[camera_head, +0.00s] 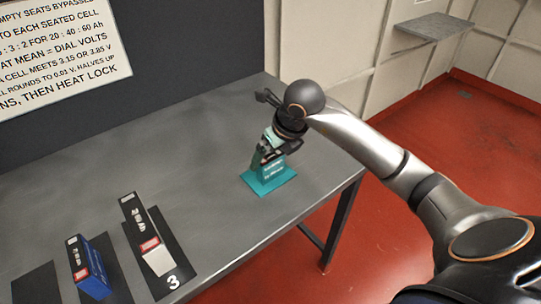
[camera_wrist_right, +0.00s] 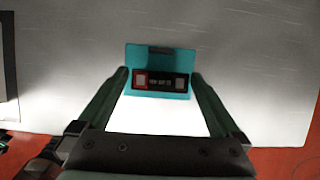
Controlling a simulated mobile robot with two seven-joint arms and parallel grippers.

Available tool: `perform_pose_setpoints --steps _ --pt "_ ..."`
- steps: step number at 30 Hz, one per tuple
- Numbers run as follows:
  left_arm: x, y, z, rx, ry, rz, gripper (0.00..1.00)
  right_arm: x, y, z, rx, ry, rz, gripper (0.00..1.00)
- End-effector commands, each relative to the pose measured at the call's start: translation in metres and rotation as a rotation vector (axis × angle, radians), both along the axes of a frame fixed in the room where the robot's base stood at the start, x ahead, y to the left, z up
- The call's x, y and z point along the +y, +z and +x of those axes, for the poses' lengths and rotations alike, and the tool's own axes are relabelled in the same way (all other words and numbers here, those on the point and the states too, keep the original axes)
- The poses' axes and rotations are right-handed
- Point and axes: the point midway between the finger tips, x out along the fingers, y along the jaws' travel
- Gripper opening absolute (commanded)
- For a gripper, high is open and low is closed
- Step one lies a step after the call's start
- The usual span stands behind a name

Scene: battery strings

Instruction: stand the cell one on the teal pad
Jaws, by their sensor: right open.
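A cell (camera_wrist_right: 160,82) stands on the teal pad (camera_head: 265,187), upright as far as I can tell. Its dark top, with a red terminal patch and a pale one, shows in the right wrist view, within the teal pad's outline (camera_wrist_right: 137,62). In the head view its lower face (camera_head: 273,173) shows small pale print, and my gripper hides the upper part. My right gripper (camera_head: 265,157) is open at the cell, its green fingers (camera_wrist_right: 160,76) to either side with gaps visible. I cannot read a number on this cell.
A blue cell (camera_head: 92,270) and a pale cell with a dark top (camera_head: 155,258) stand on dark mats at the near left. The pale cell's mat (camera_head: 172,262) is marked 3. Another dark mat (camera_head: 35,286) looks bare. The table (camera_head: 185,160) is clear between them and the pad.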

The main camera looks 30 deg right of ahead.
Motion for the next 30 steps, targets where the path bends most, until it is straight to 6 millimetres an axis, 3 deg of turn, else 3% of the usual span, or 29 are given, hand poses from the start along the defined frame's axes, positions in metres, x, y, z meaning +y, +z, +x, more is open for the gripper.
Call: perform_pose_setpoints --steps 9,15,30 --pt "0.0 0.001 0.0 0.0 0.0 0.0 0.0 -0.003 0.064 -0.026 -0.008 0.001 -0.003 1.0" --pt "0.0 0.003 0.0 0.001 0.0 0.0 0.0 -0.004 0.092 -0.04 -0.004 0.0 -0.002 1.0" --pt "0.0 0.003 0.0 0.001 0.0 0.0 0.0 -0.004 0.101 -0.045 -0.001 -0.001 -0.002 1.0"
